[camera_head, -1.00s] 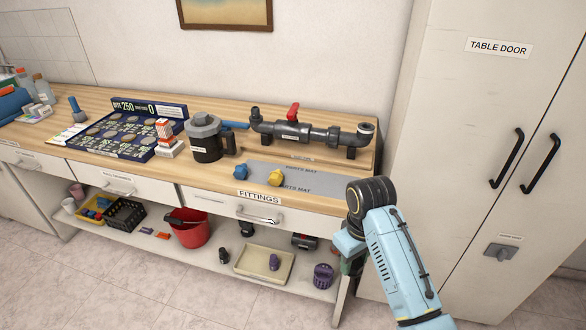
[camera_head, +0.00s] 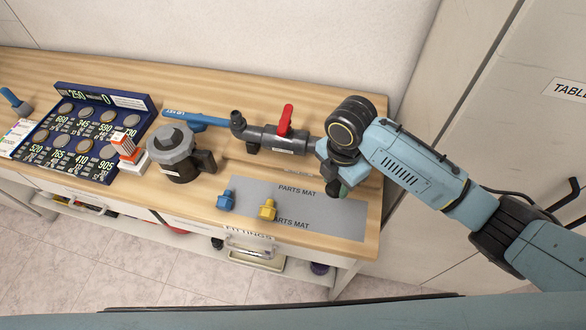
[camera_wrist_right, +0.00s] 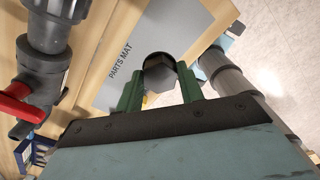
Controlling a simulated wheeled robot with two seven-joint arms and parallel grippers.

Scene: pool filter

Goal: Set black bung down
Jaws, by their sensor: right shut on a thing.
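The black bung (camera_wrist_right: 160,72), with a dark hexagonal head, is between the two green fingers of my right gripper (camera_wrist_right: 160,84) in the right wrist view. In the head view my right gripper (camera_head: 336,184) is over the right end of the grey parts mat (camera_head: 318,212), and the bung is mostly hidden by the gripper. The gripper is shut on the bung. I cannot tell whether the bung touches the mat. My left gripper is not in view.
A blue fitting (camera_head: 226,201) and a yellow fitting (camera_head: 267,209) stand on the left part of the mat. The pipe with a red valve handle (camera_head: 285,121) lies behind the mat. A dark grey pot (camera_head: 177,158) stands to the left. The mat's right end has free room.

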